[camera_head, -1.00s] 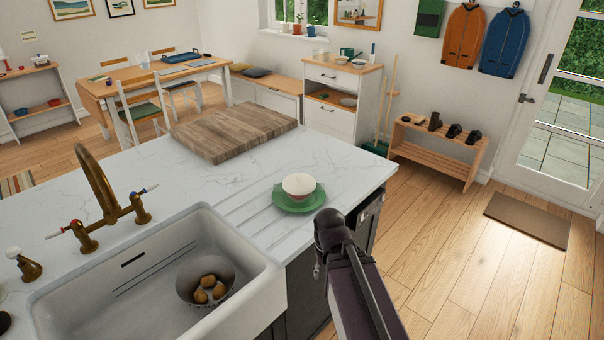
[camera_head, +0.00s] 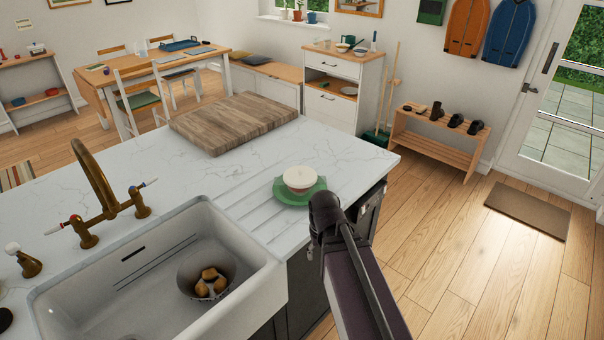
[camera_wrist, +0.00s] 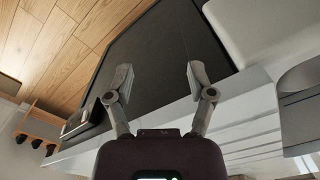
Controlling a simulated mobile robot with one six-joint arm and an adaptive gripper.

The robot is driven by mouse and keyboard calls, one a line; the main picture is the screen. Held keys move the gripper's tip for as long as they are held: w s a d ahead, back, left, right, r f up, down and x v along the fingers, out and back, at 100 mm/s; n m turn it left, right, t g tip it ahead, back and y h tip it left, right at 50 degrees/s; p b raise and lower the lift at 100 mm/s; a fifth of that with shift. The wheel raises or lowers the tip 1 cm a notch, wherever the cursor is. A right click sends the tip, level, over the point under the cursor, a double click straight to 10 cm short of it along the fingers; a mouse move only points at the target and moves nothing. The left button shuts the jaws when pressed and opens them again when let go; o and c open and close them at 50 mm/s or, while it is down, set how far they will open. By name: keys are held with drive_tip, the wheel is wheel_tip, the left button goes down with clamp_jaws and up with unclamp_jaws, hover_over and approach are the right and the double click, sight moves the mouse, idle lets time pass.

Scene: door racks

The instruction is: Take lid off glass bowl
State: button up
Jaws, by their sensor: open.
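I cannot identify a glass bowl with a lid for certain in either view. In the head view my arm reaches up from the bottom right, close to the counter edge; the fingers cannot be made out there.
The sink (camera_head: 140,290) holds a bowl (camera_head: 207,272) with several brown round items. A wooden board (camera_head: 235,122) lies on the white counter (camera_head: 150,170). A white cabinet (camera_head: 338,90) at the back carries small dishes.

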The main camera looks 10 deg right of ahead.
drive_tip(key=w+r+n+t+p, duration=0.1)
drive_tip(key=w+r+n+p, duration=0.1)
drive_tip(key=w+r+p, duration=1.9)
drive_tip(key=w+r, duration=0.1)
drive_tip(key=w, duration=0.4)
drive_tip(key=shift+a+r+n+t+p, duration=0.25)
drive_tip(key=shift+r+n+t+p, duration=0.05)
drive_tip(key=shift+t, duration=0.1)
drive_tip(key=shift+s+f, duration=0.1)
drive_tip(key=b, duration=0.9)
hover_over(300, 169)
drive_tip(key=s, duration=0.1)
wheel_tip(300, 169, down, 8)
drive_tip(key=shift+a+f, duration=0.1)
drive_tip(key=shift+f, duration=0.1)
drive_tip(key=shift+f, duration=0.15)
drive_tip(key=shift+w+f+b, duration=0.2)
drive_tip(key=shift+f+b, duration=1)
drive_tip(key=shift+w+f+b, duration=0.2)
drive_tip(key=shift+f+b, duration=0.95)
drive_tip(key=shift+f, duration=0.05)
clamp_jaws()
drive_tip(key=shift+r, duration=0.2)
